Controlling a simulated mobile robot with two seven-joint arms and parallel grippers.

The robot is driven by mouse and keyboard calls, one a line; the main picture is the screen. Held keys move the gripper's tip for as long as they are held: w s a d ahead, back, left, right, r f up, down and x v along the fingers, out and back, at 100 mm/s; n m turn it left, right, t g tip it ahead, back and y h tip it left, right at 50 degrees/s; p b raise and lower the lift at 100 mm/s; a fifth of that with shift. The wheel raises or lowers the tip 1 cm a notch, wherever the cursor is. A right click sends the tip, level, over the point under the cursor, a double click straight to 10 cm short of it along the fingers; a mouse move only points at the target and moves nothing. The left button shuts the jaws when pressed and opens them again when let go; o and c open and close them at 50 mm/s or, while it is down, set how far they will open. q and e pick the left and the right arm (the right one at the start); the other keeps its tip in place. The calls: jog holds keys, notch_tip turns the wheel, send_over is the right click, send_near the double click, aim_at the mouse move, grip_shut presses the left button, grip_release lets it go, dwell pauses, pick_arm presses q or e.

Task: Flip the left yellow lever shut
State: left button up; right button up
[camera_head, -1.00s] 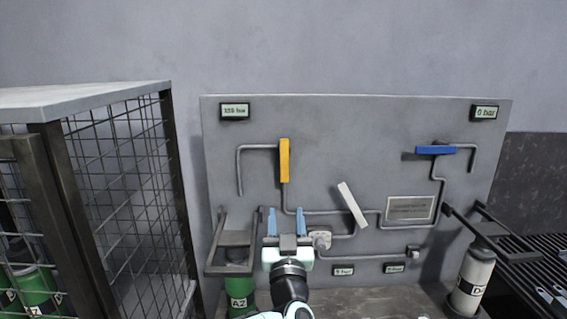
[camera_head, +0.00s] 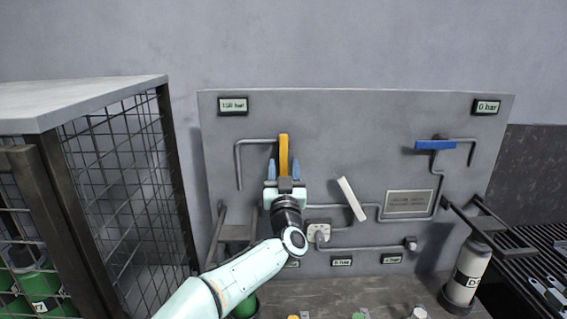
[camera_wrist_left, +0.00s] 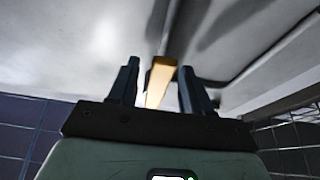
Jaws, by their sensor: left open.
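The yellow lever (camera_head: 284,150) stands upright on the left side of the grey panel (camera_head: 330,115), on a bent pipe. My left gripper (camera_head: 284,168) is at the lower part of the lever, its blue fingers open on either side of it. In the left wrist view the lever (camera_wrist_left: 160,80) runs between the two dark fingertips of the gripper (camera_wrist_left: 157,82), with gaps on both sides. The gripper hides the lever's lower end in the head view. My right gripper is not in view.
A white lever (camera_head: 352,199) tilts at mid panel, and a blue lever (camera_head: 435,145) lies level at the right. A mesh cage (camera_head: 120,190) stands at the left. A cylinder (camera_head: 470,270) and a dark grate (camera_head: 535,270) are at the right.

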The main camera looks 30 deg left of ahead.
pick_arm(q)
jog(key=shift+w+a+r, duration=0.2)
jog(key=shift+w+a, duration=0.05)
jog(key=shift+w, duration=0.15)
grip_shut()
